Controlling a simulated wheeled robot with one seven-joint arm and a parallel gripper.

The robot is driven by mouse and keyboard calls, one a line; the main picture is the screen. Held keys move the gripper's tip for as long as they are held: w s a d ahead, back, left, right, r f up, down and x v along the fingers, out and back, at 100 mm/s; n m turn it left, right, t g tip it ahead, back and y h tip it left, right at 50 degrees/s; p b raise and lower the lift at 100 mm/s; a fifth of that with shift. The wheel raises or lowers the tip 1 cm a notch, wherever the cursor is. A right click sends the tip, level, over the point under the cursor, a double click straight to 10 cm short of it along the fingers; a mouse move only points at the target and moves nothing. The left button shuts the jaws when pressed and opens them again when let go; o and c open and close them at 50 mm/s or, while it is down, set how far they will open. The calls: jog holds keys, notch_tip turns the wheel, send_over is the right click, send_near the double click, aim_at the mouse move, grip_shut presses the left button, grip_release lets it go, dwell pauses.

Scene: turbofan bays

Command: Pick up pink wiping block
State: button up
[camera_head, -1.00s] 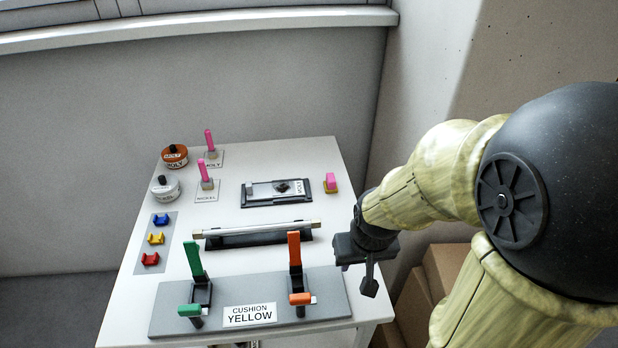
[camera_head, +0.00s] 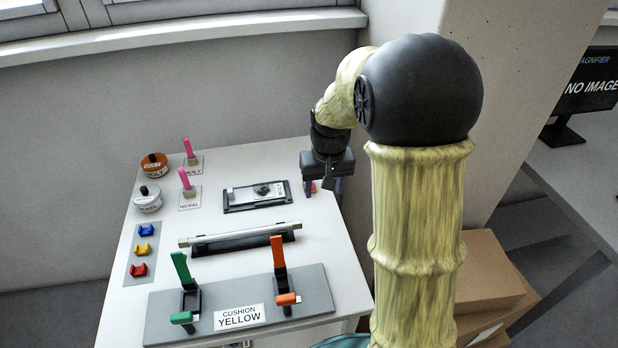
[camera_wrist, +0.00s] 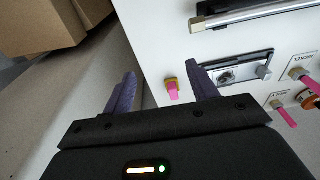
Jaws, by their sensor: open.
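The pink wiping block (camera_wrist: 173,90) sits on a small yellow base on the white table. In the wrist view it shows between my gripper's two dark purple fingers, nearer the right one. My gripper (camera_wrist: 163,80) is open with nothing in its jaws; how far above the block it is I cannot tell. In the head view, my gripper (camera_head: 324,187) is at the table's right edge and mostly covers the block (camera_head: 313,187), of which only a sliver of pink shows.
A dark-framed plate fixture (camera_head: 256,196) lies just left of the block. Two pink-handled tools (camera_head: 187,184) stand by round jars (camera_head: 148,199). A silver bar (camera_head: 240,236) and a grey board (camera_head: 160,318) with green and orange clamps are nearer. Cardboard boxes (camera_head: 495,275) stand right of the table.

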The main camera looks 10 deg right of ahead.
jog(key=w+r+g+p, duration=0.1)
jog(key=w+r+p, duration=0.3)
jog(key=w, duration=1)
jog(key=shift+a+r, duration=0.15)
jog(key=shift+r, duration=0.8)
notch_tip(320, 180, down, 12)
jog(key=shift+f+p, duration=0.1)
jog(key=shift+p, duration=0.7)
jog(key=shift+f+p, duration=0.7)
jog(key=shift+f, duration=1.95)
jog(key=c, duration=1.1)
